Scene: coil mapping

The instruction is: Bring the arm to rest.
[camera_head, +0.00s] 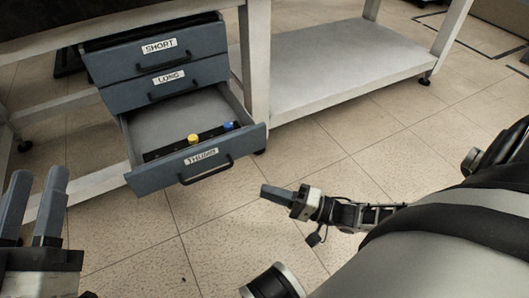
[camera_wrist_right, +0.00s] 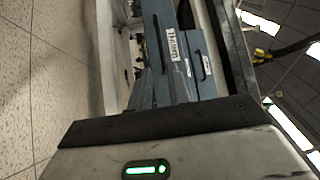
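My right gripper (camera_head: 278,195) hangs over the floor, in front and to the right of the drawer unit, pointing left. It is seen side-on and its fingers overlap, so its opening is unclear; nothing shows in it. My left gripper (camera_head: 32,205) is at the lower left, with its two grey fingers pointing up, apart and empty. The bottom drawer (camera_head: 210,172) is pulled out. A yellow piece (camera_head: 193,139) and a blue piece (camera_head: 228,126) sit on a dark strip inside it. The right wrist view shows a labelled drawer front (camera_wrist_right: 172,45) tilted sideways.
The upper drawers, labelled SHORT (camera_head: 159,46) and LONG (camera_head: 168,77), are nearly closed. A grey bench shelf (camera_head: 335,60) stands to the right of the drawers. The tiled floor (camera_head: 225,240) is clear between my two grippers.

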